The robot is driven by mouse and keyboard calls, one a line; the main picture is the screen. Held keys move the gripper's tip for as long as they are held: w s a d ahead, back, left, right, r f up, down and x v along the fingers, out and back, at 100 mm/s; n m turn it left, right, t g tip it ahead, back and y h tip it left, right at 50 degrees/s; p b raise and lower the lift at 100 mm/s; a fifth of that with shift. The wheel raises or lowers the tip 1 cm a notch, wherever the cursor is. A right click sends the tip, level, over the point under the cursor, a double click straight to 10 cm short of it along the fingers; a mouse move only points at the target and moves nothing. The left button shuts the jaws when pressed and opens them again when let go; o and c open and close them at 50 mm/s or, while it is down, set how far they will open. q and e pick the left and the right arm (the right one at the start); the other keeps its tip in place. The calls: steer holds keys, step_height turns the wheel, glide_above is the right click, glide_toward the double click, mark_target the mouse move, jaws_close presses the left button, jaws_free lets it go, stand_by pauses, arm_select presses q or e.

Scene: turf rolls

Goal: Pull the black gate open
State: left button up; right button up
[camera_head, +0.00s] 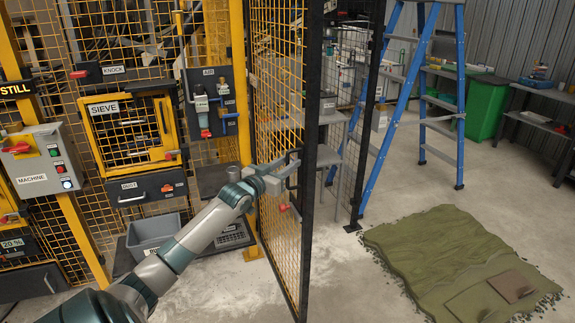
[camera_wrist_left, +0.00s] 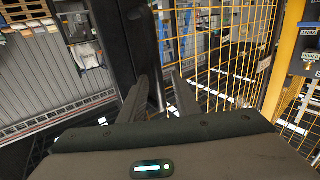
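The gate has a black frame (camera_head: 310,120) and yellow mesh (camera_head: 277,110). It stands ajar, swung toward me from a yellow post, its free edge apart from the black post (camera_head: 369,110) at right. A dark handle (camera_head: 293,156) is on the gate's free edge. My left gripper (camera_head: 287,176) is at this handle. In the left wrist view, the fingers of my left gripper (camera_wrist_left: 160,84) stand apart on either side of a dark upright bar, with some gap showing. Contact with the bar is unclear. My right gripper is not in view.
A blue ladder (camera_head: 400,110) stands behind the gate. A green turf piece (camera_head: 440,255) lies on the floor at right. A grey tub (camera_head: 153,232) and the caged machine with a grey control box (camera_head: 40,165) are at left. Floor between gate and turf is clear.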

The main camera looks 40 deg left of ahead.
arm_select(q)
steer(key=shift+s+f, duration=0.1)
steer(key=s+d+b, duration=0.2)
steer(key=s+b, duration=0.3)
steer(key=s, duration=1.2)
steer(key=shift+d, duration=0.2)
stand_by(0.5)
